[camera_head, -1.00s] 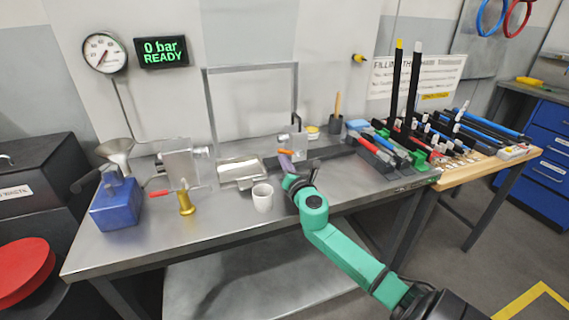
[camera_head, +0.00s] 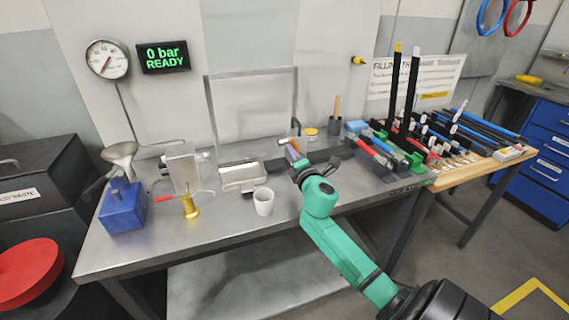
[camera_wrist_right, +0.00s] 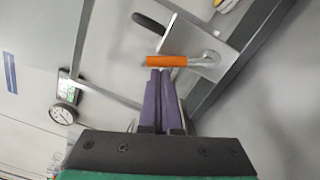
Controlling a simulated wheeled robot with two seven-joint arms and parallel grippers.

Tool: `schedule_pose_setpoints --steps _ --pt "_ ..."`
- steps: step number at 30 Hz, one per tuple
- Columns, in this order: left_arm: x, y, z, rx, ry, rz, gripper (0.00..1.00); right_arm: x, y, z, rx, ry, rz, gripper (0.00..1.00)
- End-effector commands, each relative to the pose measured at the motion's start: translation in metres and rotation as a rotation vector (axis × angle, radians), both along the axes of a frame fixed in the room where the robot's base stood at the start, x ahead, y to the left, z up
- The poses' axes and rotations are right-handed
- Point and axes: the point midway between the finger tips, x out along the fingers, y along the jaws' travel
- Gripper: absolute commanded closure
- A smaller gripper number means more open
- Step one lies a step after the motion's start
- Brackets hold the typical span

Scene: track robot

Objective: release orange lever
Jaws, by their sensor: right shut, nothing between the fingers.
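The orange lever (camera_wrist_right: 167,61) shows in the right wrist view as a short orange handle on a metal pivot, fixed to a grey metal block (camera_wrist_right: 195,45). My right gripper (camera_wrist_right: 160,72) has slim purple fingers. They are shut with nothing between them, and their tips are right beside the orange handle. Whether they touch it I cannot tell. In the head view my right gripper (camera_head: 292,149) is over the back part of the bench, and it and the arm largely hide the block and lever. My left gripper is not in view.
The steel bench (camera_head: 215,225) holds a white cup (camera_head: 263,201), a metal tray (camera_head: 240,175), a brass stand (camera_head: 190,206) and a blue container (camera_head: 123,207). A rack of coloured tools (camera_head: 385,155) stands to the right. A wall display (camera_head: 163,57) reads "0 bar READY".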

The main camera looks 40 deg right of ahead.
Motion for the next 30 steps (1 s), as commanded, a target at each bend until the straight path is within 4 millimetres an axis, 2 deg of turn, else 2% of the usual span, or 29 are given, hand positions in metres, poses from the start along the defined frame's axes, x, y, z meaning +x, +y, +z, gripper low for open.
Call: schedule_pose_setpoints --steps 3,15,30 --pt "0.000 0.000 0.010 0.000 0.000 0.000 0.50 -0.002 -0.006 0.008 0.099 -0.035 -0.002 1.00" --pt "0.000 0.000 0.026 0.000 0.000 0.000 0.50 -0.007 -0.021 0.014 0.343 -0.119 -0.002 1.00" --pt "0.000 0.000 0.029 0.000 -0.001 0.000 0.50 -0.009 -0.025 0.014 0.407 -0.141 -0.001 1.00"
